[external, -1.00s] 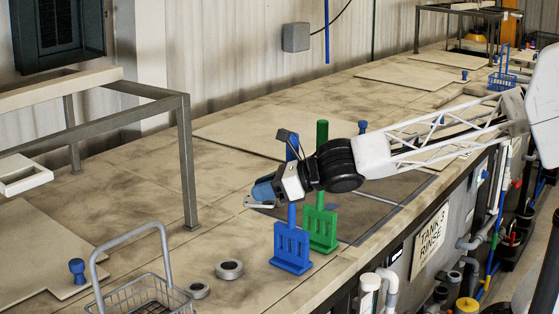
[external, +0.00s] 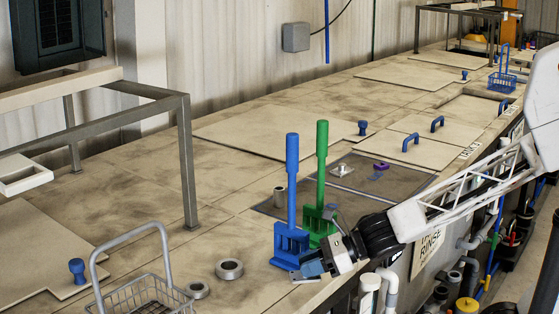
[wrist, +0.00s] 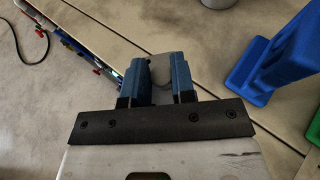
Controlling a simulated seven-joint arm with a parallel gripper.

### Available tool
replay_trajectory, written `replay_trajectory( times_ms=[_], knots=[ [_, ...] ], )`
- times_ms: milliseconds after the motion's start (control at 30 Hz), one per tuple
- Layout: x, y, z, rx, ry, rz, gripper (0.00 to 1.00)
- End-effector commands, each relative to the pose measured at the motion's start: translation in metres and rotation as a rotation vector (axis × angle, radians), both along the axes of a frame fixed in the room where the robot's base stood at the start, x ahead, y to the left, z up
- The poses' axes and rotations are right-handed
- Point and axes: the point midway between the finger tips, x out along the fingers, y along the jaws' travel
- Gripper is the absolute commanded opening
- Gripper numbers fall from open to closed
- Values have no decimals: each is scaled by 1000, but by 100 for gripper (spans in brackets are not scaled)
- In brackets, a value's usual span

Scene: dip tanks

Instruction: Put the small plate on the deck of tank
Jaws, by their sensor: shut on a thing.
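My gripper (external: 306,273) is low near the front edge of the deck (external: 245,292), in front of the blue rack with an upright handle (external: 292,200). In the wrist view my gripper's blue fingers (wrist: 160,82) are shut on a small grey piece (wrist: 160,68), which looks like the small plate.
A green rack (external: 321,165) stands just behind the blue one. Grey rings (external: 229,268) and a wire basket (external: 150,297) are at left. A dark panel (external: 385,200) carries a purple ring (external: 381,166) and a metal piece (external: 342,171).

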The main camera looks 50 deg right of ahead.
Motion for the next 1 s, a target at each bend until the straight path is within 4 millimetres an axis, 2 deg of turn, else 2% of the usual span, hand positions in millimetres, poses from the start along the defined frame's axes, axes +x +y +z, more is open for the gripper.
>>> replay_trajectory(
  times_ms=[467, 1000],
  knots=[
    [7, 4, -1, -1, 1, 0, 0],
    [64, 37, -7, -1, 1, 0, 0]
  ],
)
